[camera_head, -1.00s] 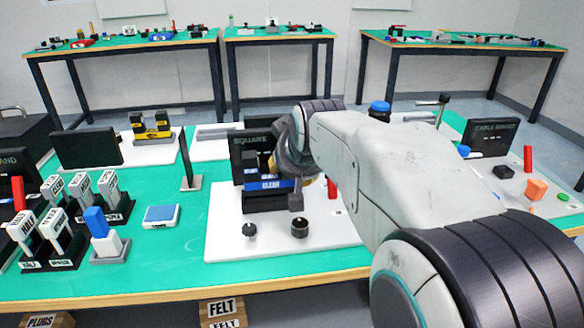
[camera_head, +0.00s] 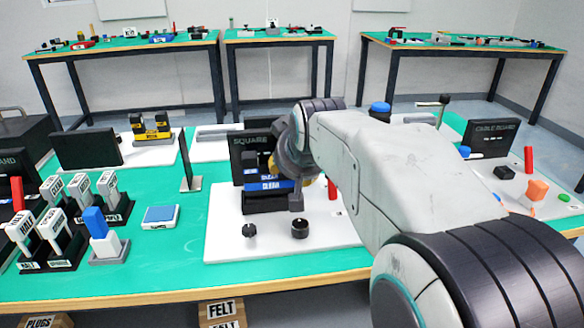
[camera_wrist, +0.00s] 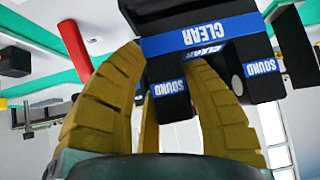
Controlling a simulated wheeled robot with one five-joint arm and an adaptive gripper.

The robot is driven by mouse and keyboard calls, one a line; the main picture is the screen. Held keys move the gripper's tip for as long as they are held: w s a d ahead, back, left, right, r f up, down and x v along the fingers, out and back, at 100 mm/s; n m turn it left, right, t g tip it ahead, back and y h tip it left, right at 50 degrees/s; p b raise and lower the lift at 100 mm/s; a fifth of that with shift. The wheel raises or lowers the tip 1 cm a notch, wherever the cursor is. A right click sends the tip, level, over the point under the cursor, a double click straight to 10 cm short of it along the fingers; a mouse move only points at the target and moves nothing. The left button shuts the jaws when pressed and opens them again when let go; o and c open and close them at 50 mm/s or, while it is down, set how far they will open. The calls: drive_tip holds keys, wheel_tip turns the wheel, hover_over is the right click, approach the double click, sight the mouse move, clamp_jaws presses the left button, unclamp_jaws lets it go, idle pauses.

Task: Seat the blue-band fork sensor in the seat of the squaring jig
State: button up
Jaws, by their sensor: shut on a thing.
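The blue-band fork sensor (camera_head: 268,184) is black with a bright blue band, and shows at the squaring jig. In the wrist view its band (camera_wrist: 200,35) reads CLEAR, with SOUND labels below. In the head view my gripper (camera_head: 304,180) comes in from the right and hides part of the sensor. The black squaring jig (camera_head: 265,204) stands on a white board, just below the sensor. The seat is hidden, so I cannot tell whether the sensor touches it.
A black SQUARE sign (camera_head: 246,150) stands close behind the jig. Two dark knobs (camera_head: 300,229) stand on the white board (camera_head: 225,246) in front. A red peg (camera_head: 332,189) is right of my gripper. A thin upright plate (camera_head: 187,165) stands to the left.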

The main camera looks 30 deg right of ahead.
drive_tip(key=shift+f+b, duration=1.25)
drive_tip(key=shift+f, duration=0.05)
drive_tip(key=o, duration=1.3)
drive_tip(key=shift+s, duration=0.1)
drive_tip(key=v, duration=1.2)
drive_tip(key=shift+r, duration=0.1)
